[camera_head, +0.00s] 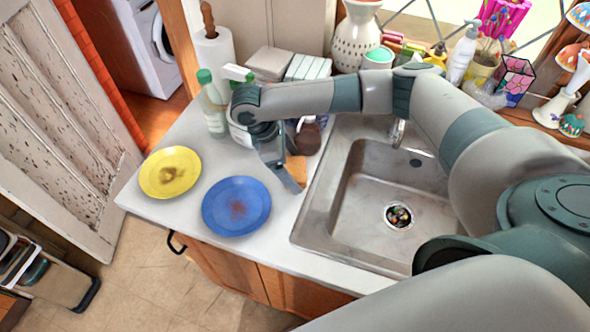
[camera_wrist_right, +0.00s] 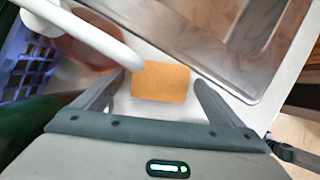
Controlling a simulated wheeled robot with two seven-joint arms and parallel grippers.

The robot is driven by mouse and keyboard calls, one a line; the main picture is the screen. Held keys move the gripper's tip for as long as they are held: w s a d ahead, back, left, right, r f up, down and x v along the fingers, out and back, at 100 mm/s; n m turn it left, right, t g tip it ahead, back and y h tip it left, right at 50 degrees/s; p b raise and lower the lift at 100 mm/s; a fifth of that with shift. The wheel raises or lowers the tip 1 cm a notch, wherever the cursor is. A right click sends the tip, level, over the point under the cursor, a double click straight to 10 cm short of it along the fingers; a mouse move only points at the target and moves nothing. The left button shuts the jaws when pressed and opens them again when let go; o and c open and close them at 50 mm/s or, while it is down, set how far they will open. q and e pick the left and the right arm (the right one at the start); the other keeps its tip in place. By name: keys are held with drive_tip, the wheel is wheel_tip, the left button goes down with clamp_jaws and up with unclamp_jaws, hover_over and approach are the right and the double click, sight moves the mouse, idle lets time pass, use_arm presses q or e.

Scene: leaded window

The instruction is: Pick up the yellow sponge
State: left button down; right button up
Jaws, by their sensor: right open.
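The yellow sponge is an orange-yellow block on the counter beside the sink. In the head view only part of the sponge (camera_head: 298,168) shows behind my right gripper (camera_head: 286,178). In the right wrist view the sponge (camera_wrist_right: 160,80) lies flat, between and just beyond the two fingertips of the right gripper (camera_wrist_right: 159,88). The fingers are spread wider than the sponge, with a gap on each side, and hold nothing. I cannot tell the exact height of the fingertips above the counter. My left gripper is not in view.
A metal sink (camera_head: 375,205) is right of the sponge. A blue plate (camera_head: 237,206) and a yellow plate (camera_head: 170,172), both stained, lie to the left. Bottles, including a green-capped bottle (camera_head: 212,105), and a paper roll (camera_head: 214,55) stand behind. A brown round item (camera_head: 308,138) is close by the gripper.

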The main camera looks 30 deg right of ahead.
sight(292, 170)
idle(0.3)
drive_tip(key=c, duration=1.1)
drive_tip(key=shift+a+r+b, duration=0.15)
drive_tip(key=shift+r+b, duration=0.05)
drive_tip(key=shift+b, duration=0.35)
wheel_tip(292, 170, up, 6)
drive_tip(key=b, duration=0.2)
drive_tip(key=shift+r+b, duration=0.2)
drive_tip(key=shift+b, duration=0.1)
drive_tip(key=s+a+b, duration=0.1)
drive_tip(key=s+a, duration=0.3)
drive_tip(key=a, duration=0.1)
drive_tip(key=s+a+b, duration=0.1)
drive_tip(key=s+a, duration=0.3)
drive_tip(key=s, duration=0.1)
drive_tip(key=s+a+b, duration=0.2)
drive_tip(key=s+a, duration=0.2)
drive_tip(key=a, duration=0.1)
drive_tip(key=shift+s+a+r, duration=0.1)
drive_tip(key=shift+s+a, duration=0.05)
drive_tip(key=shift+a, duration=0.2)
